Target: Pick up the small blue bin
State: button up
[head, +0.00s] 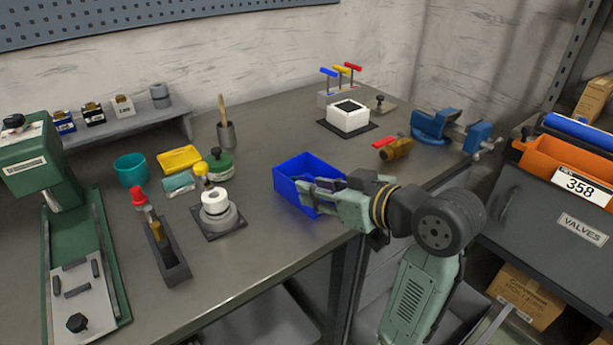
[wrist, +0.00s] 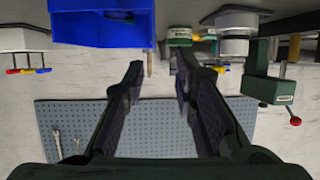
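The small blue bin (head: 288,180) sits near the front edge of the grey workbench, in the middle of the head view. It also shows at the upper left of the wrist view (wrist: 100,24), which is upside down. My gripper (head: 312,188) reaches in from the right and overlaps the bin's right side in the head view, hiding part of it. In the wrist view my gripper (wrist: 158,68) has its two fingers apart, with nothing held between them. The bin lies mostly beyond the fingertips, off to one side. I cannot tell whether a finger touches it.
A grey round fixture with a white top (head: 215,205) stands left of the bin. A white block (head: 348,118) on a dark mat is behind it. A brown cylinder (head: 397,149) and a blue vise (head: 437,127) are to the right. Bare bench (head: 265,140) lies behind the bin.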

aim_at(291, 183)
jog(key=shift+s+d+f, duration=0.15)
jog(key=shift+d+f, duration=0.1)
jog(key=shift+d, duration=0.05)
jog(key=x, duration=0.4)
jog(key=shift+w+f+p, duration=0.2)
jog(key=shift+p, duration=0.15)
jog(key=shift+p+x, duration=0.85)
jog(key=shift+x, duration=2.2)
jog(key=shift+w+d, duration=0.1)
jog(key=shift+d, duration=0.05)
jog(key=shift+c, duration=0.5)
jog(key=shift+r, duration=0.1)
grip_shut()
